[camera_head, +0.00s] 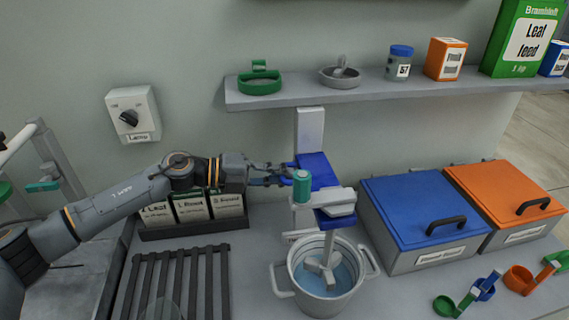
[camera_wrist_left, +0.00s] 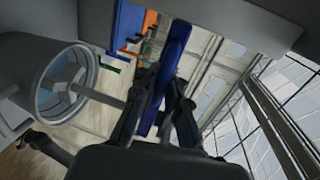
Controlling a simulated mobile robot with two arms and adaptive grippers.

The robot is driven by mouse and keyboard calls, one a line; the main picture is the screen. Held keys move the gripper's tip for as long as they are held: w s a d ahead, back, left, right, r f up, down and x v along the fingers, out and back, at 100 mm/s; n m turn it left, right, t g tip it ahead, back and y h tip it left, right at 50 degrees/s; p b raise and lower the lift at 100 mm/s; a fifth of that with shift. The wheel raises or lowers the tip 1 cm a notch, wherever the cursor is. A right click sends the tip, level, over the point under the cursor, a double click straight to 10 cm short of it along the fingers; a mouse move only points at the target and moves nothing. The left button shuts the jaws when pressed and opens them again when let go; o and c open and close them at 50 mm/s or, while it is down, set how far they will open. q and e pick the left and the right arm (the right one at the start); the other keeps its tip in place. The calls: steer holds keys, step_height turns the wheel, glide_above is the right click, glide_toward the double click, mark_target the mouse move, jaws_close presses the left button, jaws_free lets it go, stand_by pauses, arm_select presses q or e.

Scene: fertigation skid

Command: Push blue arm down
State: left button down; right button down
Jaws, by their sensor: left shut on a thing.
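The mixer stand has a pale upright post (camera_head: 309,130), a grey head (camera_head: 332,198) and a stirrer (camera_head: 326,262) hanging down into a pot (camera_head: 327,293) of bluish liquid. My left gripper (camera_head: 288,174) reaches in from the left and is shut on the blue arm. In the left wrist view the blue arm (camera_wrist_left: 176,50) runs between the two fingers (camera_wrist_left: 165,100), and the pot (camera_wrist_left: 62,80) shows at left. The fingertips partly hide the arm. My right gripper is not in view.
A shelf (camera_head: 380,90) with several containers runs above the mixer. A blue-lidded box (camera_head: 412,205) and an orange-lidded box (camera_head: 500,190) stand at right. Small coloured cups lie front right.

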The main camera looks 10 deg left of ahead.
arm_select(q)
step_height(320, 180, down, 8)
steer(key=b, duration=0.3)
steer(key=shift+s+a+f, duration=0.1)
steer(key=shift+f, duration=0.05)
steer(key=c, duration=1.7)
jaws_free()
steer(key=o, duration=0.3)
steer(key=shift+a, duration=0.25)
steer(key=shift+r, duration=0.2)
steer(key=v, duration=1.2)
